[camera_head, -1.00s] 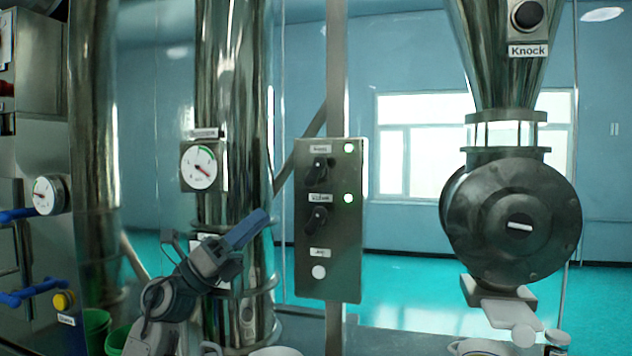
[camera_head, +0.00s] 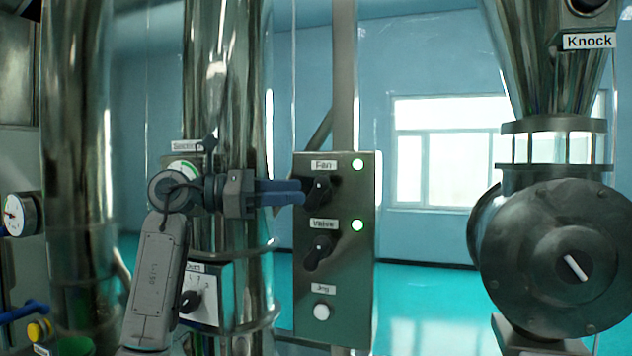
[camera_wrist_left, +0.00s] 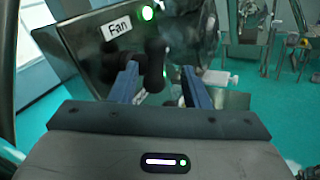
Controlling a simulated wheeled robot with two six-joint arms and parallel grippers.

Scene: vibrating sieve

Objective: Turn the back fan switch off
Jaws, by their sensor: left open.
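The control panel (camera_head: 350,270) is a grey metal plate on a post in the head view. Its black fan switch (camera_head: 317,192) sits at the top under the "Fan" label, with a lit green lamp (camera_head: 357,164) beside it. My left gripper (camera_head: 302,192) is at the fan switch, its blue fingers pointing right. In the left wrist view the two fingers (camera_wrist_left: 160,82) are apart, with the fan switch (camera_wrist_left: 155,62) ahead and between them. I cannot tell whether they touch it. My right gripper is not in view.
Below the fan switch are the black valve switch (camera_head: 318,250) with its own lit lamp, and a white "Jog" button (camera_head: 321,312). A shiny vertical pipe (camera_head: 225,80) stands behind my left arm. A round metal valve housing (camera_head: 555,262) is on the right.

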